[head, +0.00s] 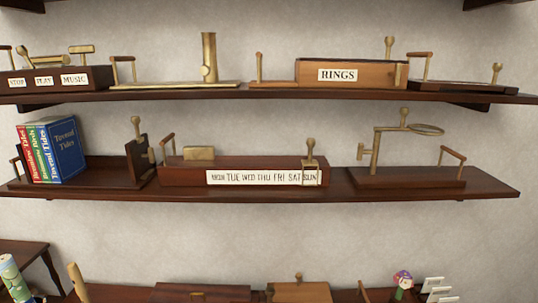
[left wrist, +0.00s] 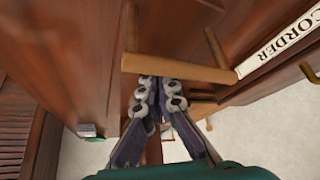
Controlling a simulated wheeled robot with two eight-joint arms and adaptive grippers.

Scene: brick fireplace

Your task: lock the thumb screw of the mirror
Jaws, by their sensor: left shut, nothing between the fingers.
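The mirror (head: 426,129) is a small oval seen nearly edge-on at the end of a brass arm, on the right of the middle shelf in the head view. Its brass post (head: 375,152) stands on a dark wooden base (head: 405,182). One small brass knob (head: 361,152) sticks out left of the post and another (head: 404,112) stands on the arm; I cannot tell which is the thumb screw. My left gripper (left wrist: 160,88) shows only in the left wrist view, shut and empty, close to a wooden bar handle (left wrist: 180,67). My right gripper is not in view.
The middle shelf (head: 250,197) also holds books (head: 68,148) and a weekday box (head: 190,174). The upper shelf (head: 200,96) carries a RINGS box (head: 340,74) and other brass-handled devices. In the left wrist view, a label reading "CORDER" (left wrist: 285,42) is on nearby woodwork.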

